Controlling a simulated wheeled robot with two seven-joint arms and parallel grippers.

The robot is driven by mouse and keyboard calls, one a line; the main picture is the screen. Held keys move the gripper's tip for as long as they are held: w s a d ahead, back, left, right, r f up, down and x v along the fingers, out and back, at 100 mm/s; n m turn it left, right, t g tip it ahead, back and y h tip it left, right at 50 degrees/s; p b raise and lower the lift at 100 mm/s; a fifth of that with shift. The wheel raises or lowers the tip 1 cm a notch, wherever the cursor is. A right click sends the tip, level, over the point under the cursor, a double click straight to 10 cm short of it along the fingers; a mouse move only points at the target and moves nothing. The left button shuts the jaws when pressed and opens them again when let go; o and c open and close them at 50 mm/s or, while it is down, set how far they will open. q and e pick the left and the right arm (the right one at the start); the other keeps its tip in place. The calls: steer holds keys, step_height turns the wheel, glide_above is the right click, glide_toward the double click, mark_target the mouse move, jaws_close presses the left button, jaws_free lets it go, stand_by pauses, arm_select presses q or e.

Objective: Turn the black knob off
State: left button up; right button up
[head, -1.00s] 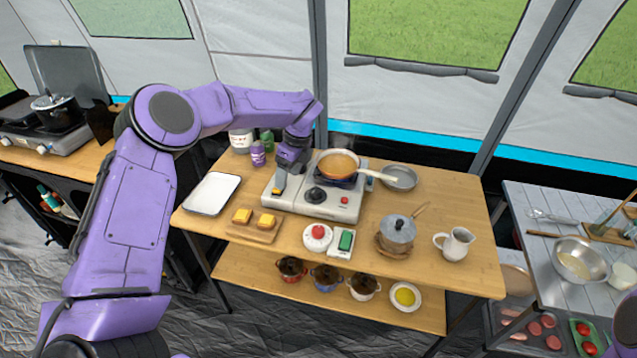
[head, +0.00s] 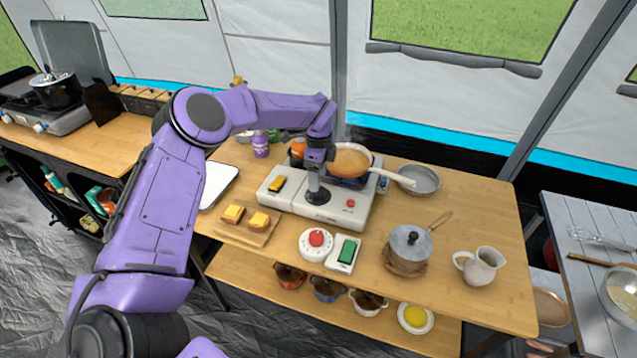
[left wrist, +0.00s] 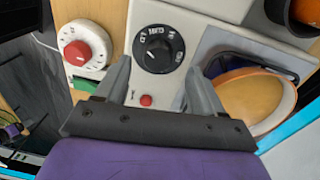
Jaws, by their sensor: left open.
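The black knob (left wrist: 158,48) is on the front of the white portable stove (head: 273,196). In the left wrist view it shows as a black dial with white markings, and I cannot read a clear off mark. In the head view the knob (head: 318,196) is partly hidden under my left gripper (head: 317,178). My left gripper (left wrist: 160,80) is open, pointing down at the stove. In the left wrist view its fingertips are on either side of the knob's near edge, with the knob just beyond them; I cannot tell whether they touch it. My right gripper is not in view.
A pan of orange-brown food (head: 350,161) sits on the stove, its handle pointing right. A lidded pot (head: 410,243), white jug (head: 479,267) and toast board (head: 247,228) are nearby.

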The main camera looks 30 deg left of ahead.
arm_select(q)
steer(key=f, duration=0.2)
steer(key=f+p, duration=0.1)
steer(key=shift+s+f, duration=0.25)
steer(key=shift+f, duration=0.05)
steer(key=shift+w+f, duration=0.1)
steer(key=shift+f, duration=0.2)
